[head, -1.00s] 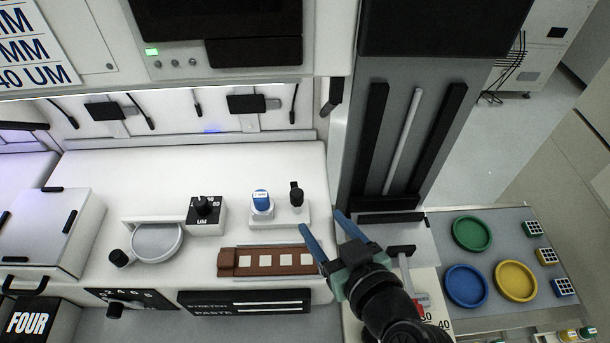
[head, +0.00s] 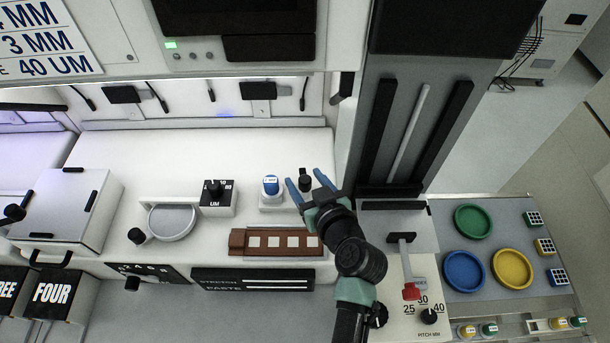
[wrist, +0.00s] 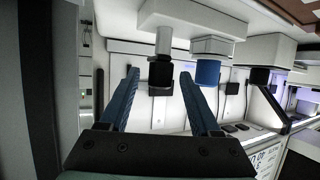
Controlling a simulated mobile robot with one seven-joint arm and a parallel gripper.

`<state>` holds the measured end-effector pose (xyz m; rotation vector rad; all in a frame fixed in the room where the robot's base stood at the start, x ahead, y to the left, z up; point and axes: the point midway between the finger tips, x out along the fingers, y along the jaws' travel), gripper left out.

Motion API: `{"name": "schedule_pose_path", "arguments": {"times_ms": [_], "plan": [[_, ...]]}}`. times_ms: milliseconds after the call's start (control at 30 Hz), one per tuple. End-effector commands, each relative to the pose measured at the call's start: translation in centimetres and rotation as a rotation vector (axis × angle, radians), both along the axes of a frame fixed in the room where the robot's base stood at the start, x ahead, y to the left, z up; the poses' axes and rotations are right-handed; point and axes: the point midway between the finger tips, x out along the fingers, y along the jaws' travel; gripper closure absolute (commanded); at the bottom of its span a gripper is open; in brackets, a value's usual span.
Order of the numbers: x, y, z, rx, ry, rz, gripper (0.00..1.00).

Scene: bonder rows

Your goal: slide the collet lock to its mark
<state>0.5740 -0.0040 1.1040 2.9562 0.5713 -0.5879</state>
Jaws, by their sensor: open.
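A small black knob (head: 305,183) stands on a white base right of a blue-capped piece (head: 271,188). No label names the collet lock; this black knob, beside my fingers, may be it. My gripper (head: 304,178) is open, its blue fingers reaching toward the knob from the front right. In the wrist view, the black knob (wrist: 161,76) on a grey metal stem shows between the open fingers (wrist: 159,74). The blue cap (wrist: 208,72) is just right of the right finger. I cannot tell whether the fingers touch the knob. No mark is readable there.
A black dial block (head: 215,190) and round grey dish (head: 172,222) stand left. A brown strip with white squares (head: 280,242) lies in front. A pitch panel with a red-tipped lever (head: 411,291) and a tray of coloured dishes (head: 512,268) are right. A tall dark column (head: 415,110) stands behind.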

Motion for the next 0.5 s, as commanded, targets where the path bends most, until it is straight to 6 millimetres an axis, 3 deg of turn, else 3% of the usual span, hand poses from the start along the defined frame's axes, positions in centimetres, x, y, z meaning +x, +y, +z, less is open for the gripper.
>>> {"name": "schedule_pose_path", "arguments": {"times_ms": [400,500], "plan": [[0.54,0.27,-0.27,-0.001,0.000,0.001,0.36],[0.54,0.26,-0.27,-0.001,0.000,0.001,0.54]]}}
